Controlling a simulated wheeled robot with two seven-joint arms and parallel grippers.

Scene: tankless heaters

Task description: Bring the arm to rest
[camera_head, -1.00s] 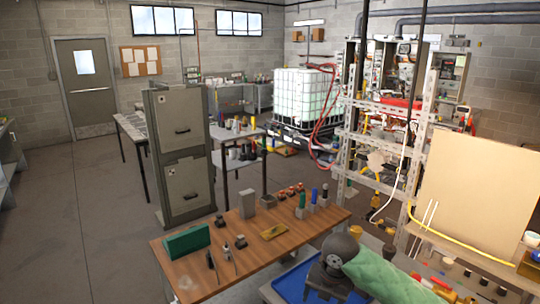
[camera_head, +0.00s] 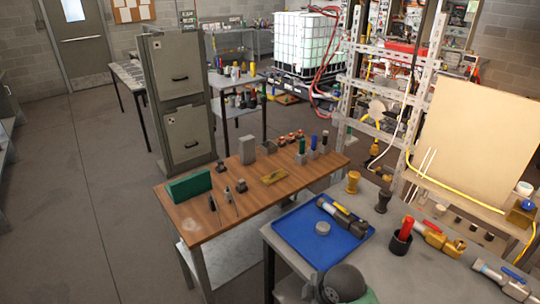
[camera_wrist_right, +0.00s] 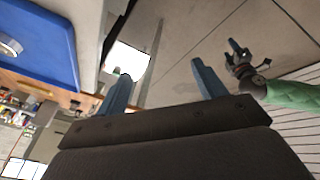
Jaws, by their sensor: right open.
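My right gripper (camera_wrist_right: 160,70) is open in the right wrist view, its two blue-grey fingers wide apart with nothing between them. It is off to the side of a blue tray (camera_wrist_right: 50,35) on a bench. My left gripper (camera_wrist_right: 240,60), on a green-sleeved arm, shows at the right of that view over the floor; its jaws are too small to read. In the head view only a dark rounded joint and a green sleeve of my arm show at the bottom edge. Neither gripper is visible there.
The grey bench holds the blue tray (camera_head: 292,238) with a valve fitting (camera_head: 345,217) and a grey ring (camera_head: 322,228). A wooden table (camera_head: 225,222) is beyond; floor at left is clear.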

